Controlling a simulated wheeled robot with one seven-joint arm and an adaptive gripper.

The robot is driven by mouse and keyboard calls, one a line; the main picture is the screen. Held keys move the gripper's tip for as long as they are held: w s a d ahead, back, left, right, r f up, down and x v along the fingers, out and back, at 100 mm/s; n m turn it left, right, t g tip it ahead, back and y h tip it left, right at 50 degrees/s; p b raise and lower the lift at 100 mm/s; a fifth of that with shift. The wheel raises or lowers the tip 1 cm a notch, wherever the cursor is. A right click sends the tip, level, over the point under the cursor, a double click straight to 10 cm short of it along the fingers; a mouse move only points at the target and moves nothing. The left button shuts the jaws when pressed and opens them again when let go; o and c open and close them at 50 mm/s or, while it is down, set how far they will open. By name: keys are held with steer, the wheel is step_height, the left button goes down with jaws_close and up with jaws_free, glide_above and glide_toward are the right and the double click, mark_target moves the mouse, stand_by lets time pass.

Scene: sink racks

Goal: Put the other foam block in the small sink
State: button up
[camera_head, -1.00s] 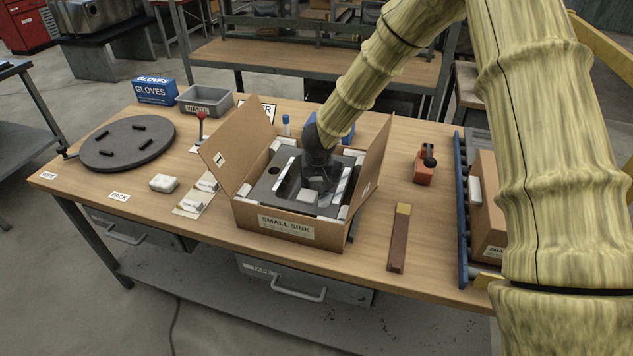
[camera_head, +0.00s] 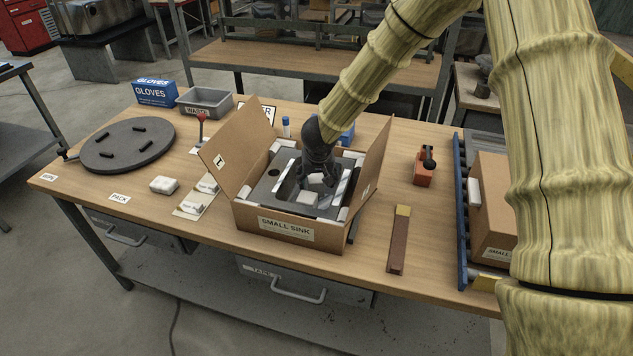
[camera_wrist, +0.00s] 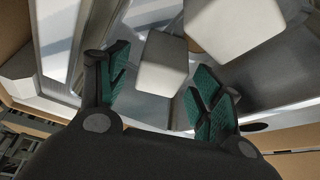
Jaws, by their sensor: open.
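The small sink (camera_head: 268,190) is a grey basin in an open cardboard box with a SMALL SINK label. My gripper (camera_head: 318,184) is down inside the box, over the basin. In the wrist view its green-padded fingers (camera_wrist: 160,98) are open and apart. One pale foam block (camera_wrist: 162,66) shows between and beyond the fingertips; I cannot tell if a finger touches it. A second pale foam block (camera_wrist: 236,24) lies close beside it. In the head view one block (camera_head: 306,197) lies in the basin, and another (camera_head: 322,179) shows among the fingers, partly hidden.
The box's side flaps stand up at left (camera_head: 226,143) and right (camera_head: 372,165), close around my arm's end. A white block-like item (camera_head: 164,184) lies left on the table. A brown bar (camera_head: 399,240) and an orange tool (camera_head: 424,172) lie right.

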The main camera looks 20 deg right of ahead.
steer(key=v, duration=0.9)
steer(key=shift+p, duration=0.45)
